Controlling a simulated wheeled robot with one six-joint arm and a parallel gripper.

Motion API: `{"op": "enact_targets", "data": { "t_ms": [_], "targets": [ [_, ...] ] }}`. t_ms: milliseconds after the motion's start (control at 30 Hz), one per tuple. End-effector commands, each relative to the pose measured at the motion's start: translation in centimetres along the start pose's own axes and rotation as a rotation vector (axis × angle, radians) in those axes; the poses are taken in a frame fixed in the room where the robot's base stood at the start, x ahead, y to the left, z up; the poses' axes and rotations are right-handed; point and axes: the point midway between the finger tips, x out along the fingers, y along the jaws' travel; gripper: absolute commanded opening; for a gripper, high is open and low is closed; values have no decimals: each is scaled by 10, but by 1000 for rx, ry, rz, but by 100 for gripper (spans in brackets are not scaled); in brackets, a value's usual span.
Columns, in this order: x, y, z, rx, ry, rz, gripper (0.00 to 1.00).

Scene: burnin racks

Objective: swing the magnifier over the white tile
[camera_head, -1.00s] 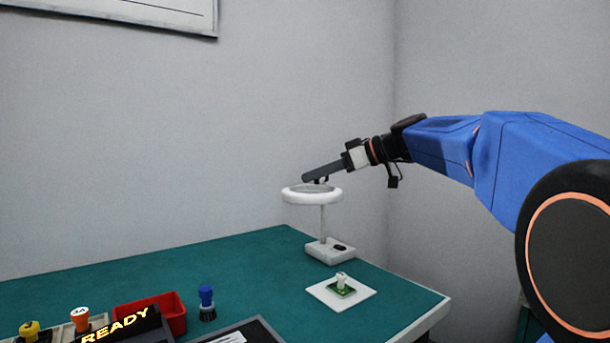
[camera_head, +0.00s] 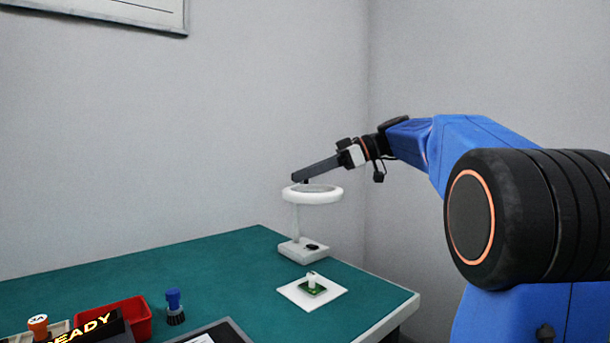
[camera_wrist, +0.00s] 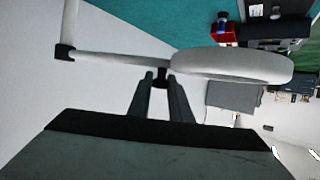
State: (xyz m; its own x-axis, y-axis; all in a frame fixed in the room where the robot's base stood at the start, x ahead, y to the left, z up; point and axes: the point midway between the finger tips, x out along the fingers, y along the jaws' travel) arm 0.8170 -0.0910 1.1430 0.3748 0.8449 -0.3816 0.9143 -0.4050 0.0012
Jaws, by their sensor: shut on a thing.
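The magnifier's white ring (camera_head: 312,195) sits on a thin post above a white base (camera_head: 296,250) at the back right of the green bench. In the wrist view, a white arm joins the post to the ring (camera_wrist: 235,65). My gripper (camera_head: 298,179) is at the left rim of the ring in the head view. In the wrist view its fingers (camera_wrist: 161,80) are shut on a small dark knob at the ring's edge. The white tile (camera_head: 297,298) lies in front of the base, bearing a small green board (camera_head: 312,289) with a white part. The ring appears above the tile in the head view; exact vertical alignment is unclear.
A red bin (camera_head: 126,318), a blue-topped brush-like object (camera_head: 174,306), an orange-topped piece marked 3A (camera_head: 38,324) and a READY sign (camera_head: 90,331) stand at front left. A dark tray (camera_head: 222,332) lies near them. The bench's right edge is close to the tile.

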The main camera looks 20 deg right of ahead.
Motion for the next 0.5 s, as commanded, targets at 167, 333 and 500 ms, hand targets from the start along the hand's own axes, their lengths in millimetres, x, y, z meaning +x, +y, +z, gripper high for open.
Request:
{"op": "enact_targets", "data": {
  "t_ms": [167,333,500],
  "targets": [
    [0,1,4,6,-6,-1,28],
    [0,0,3,4,-4,0,37],
    [-1,0,2,3,-3,1,37]
  ]
}}
